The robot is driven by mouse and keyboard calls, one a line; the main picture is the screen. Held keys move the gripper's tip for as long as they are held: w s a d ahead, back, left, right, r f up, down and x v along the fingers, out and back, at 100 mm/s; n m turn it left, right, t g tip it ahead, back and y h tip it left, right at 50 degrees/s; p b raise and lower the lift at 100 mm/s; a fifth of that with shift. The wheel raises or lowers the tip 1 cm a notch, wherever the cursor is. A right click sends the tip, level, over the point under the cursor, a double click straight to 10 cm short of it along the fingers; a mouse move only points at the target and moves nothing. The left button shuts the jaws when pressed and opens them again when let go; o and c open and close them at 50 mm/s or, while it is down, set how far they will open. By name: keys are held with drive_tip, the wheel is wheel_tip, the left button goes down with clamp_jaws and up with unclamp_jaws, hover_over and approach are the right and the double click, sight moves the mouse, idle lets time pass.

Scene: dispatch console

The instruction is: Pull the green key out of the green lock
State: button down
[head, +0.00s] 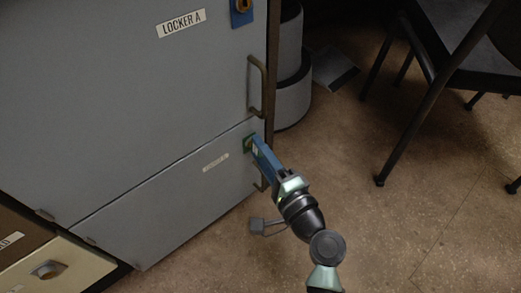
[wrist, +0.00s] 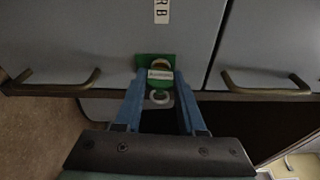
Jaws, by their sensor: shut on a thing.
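The green lock (head: 247,144) is a green plate near the top right edge of the lower locker door. In the wrist view the green lock (wrist: 142,60) shows behind my fingertips, with a round brass part in it. The green key (wrist: 160,76) has a white label and a pale ring, and sits between my blue fingers, in front of the lock. My gripper (wrist: 161,76) is shut on the key; in the head view my gripper (head: 256,145) reaches the lock from the lower right. Whether the key's shaft is inside the lock is hidden.
The locker has two bar handles; the upper handle (head: 260,87) is above my gripper, the lower is partly behind it. A blue lock plate (head: 242,12) is higher up. A black chair (head: 440,75) stands at the right. Floor (head: 390,230) to the right is clear.

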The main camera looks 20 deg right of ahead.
drive_tip(key=shift+s+d, duration=0.35)
drive_tip(key=shift+s, duration=0.5)
drive_tip(key=shift+s+d, duration=0.3)
drive_tip(key=shift+s, duration=0.55)
idle(2.0)
drive_tip(key=shift+s+d, duration=0.35)
drive_tip(key=shift+s, duration=0.6)
drive_tip(key=shift+s+d, duration=0.3)
drive_tip(key=shift+s, duration=0.6)
drive_tip(key=shift+s+d, duration=0.35)
drive_tip(key=shift+s, duration=0.6)
drive_tip(key=a+r+m+h+p, duration=0.1)
drive_tip(key=a+r+p, duration=0.7)
drive_tip(key=r+p, duration=0.65)
drive_tip(key=a+r+m+h+p, duration=0.1)
drive_tip(key=a+r+h+p, duration=0.1)
drive_tip(key=a+r+p, duration=1.2)
drive_tip(key=s+d+r+p, duration=0.1)
drive_tip(key=d+r+p, duration=0.2)
drive_tip(key=r+p, duration=1)
drive_tip(key=s+d+r+p, duration=0.1)
drive_tip(key=r+p, duration=1.2)
drive_tip(key=p, duration=1.4)
drive_tip(key=shift+d, duration=0.9)
